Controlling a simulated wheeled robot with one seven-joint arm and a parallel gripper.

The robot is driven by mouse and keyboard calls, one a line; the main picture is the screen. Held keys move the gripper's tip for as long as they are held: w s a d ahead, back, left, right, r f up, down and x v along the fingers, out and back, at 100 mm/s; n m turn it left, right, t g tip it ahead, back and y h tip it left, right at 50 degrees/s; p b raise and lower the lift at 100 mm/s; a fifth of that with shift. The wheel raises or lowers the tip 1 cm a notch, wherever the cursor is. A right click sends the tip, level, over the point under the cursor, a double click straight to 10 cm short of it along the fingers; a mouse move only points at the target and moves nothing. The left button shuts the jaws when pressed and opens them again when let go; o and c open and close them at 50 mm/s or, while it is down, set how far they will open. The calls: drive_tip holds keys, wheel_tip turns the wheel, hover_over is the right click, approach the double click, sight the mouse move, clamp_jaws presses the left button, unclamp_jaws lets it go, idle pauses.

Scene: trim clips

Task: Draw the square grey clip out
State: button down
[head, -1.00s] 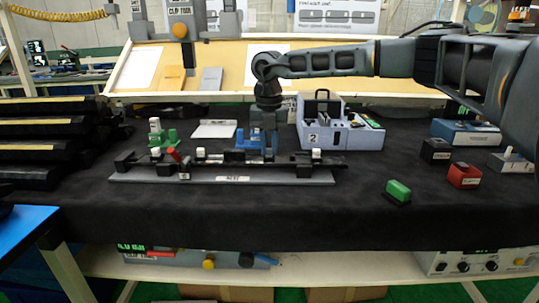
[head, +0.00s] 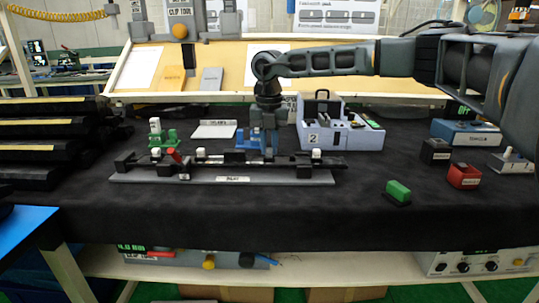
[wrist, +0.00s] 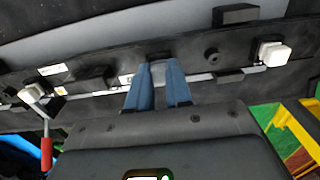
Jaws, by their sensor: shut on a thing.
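My gripper (wrist: 158,82) has blue fingers that reach down to the long dark trim strip (wrist: 110,82) in the wrist view. The fingers are shut on a small dark grey piece (wrist: 159,57) at the strip, mostly hidden between the tips. It appears to be the square grey clip; its shape and how deep it sits cannot be told. In the head view my gripper (head: 266,143) points straight down at the strip (head: 275,165), right of its middle, and hides the clip.
White clips (wrist: 273,53) (wrist: 28,94) sit along the strip on either side. A red-handled lever (head: 173,156) stands at its left. Behind are a green fixture (head: 169,137) and a grey box marked 2 (head: 340,136).

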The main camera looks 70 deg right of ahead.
drive_tip(key=shift+r, duration=0.4)
drive_tip(key=shift+r+p, duration=1.7)
drive_tip(key=shift+r, duration=1.2)
drive_tip(key=shift+a+f, duration=0.1)
